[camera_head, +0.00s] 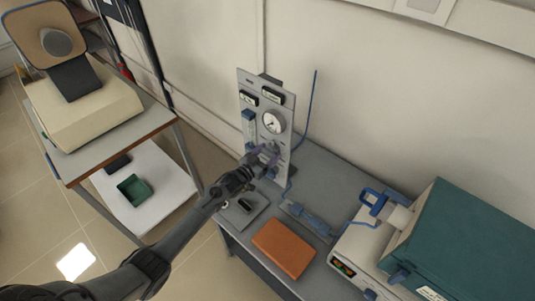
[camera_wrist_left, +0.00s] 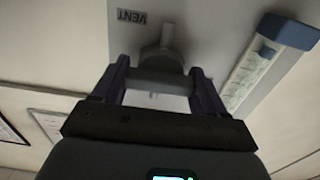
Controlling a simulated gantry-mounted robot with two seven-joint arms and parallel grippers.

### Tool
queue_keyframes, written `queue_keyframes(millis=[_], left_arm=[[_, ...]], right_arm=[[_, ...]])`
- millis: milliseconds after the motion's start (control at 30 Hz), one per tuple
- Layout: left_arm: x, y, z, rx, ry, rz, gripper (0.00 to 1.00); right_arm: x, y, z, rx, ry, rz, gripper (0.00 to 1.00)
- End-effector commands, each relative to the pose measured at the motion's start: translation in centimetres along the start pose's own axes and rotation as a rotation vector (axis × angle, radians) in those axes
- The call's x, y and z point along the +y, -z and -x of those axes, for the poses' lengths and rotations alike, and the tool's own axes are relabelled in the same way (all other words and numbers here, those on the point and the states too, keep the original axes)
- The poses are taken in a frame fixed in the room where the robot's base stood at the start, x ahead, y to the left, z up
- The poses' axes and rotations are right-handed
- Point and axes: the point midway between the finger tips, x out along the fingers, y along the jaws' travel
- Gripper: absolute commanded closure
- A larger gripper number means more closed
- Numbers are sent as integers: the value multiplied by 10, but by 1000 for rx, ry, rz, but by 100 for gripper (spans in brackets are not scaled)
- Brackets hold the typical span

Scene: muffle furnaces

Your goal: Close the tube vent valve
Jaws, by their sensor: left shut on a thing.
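The tube vent valve shows in the left wrist view as a grey handle (camera_wrist_left: 160,80) on a stem, beside a label reading VENT (camera_wrist_left: 132,16). It sits on a grey upright gas panel (camera_head: 246,82) at the back of the bench. My left gripper (camera_head: 268,156) is at the lower front of this panel and hides the valve in the head view. In the left wrist view the two fingers of my left gripper (camera_wrist_left: 160,66) stand on either side of the handle, shut on it. My right gripper is not in view.
The panel carries a round gauge (camera_head: 271,123) and a flow meter (camera_head: 249,126), also near the fingers in the wrist view (camera_wrist_left: 268,58). An orange-brown pad (camera_head: 284,248) lies on the bench. A teal furnace (camera_head: 470,245) stands at right, and a side table (camera_head: 140,140) at left.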

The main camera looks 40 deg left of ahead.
Motion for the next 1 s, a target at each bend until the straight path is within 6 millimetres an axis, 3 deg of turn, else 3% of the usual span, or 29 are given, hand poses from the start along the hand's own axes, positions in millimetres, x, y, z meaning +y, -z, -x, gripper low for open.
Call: queue_keyframes(millis=[433,467,600,1000], left_arm=[[0,-1,0,-2,1,13,58],[0,-1,0,-2,1,13,26],[0,-1,0,-2,0,12,5],[0,-1,4,-1,0,11,2]], right_arm=[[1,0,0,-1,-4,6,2],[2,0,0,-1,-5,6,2],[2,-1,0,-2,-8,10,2],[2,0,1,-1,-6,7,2]])
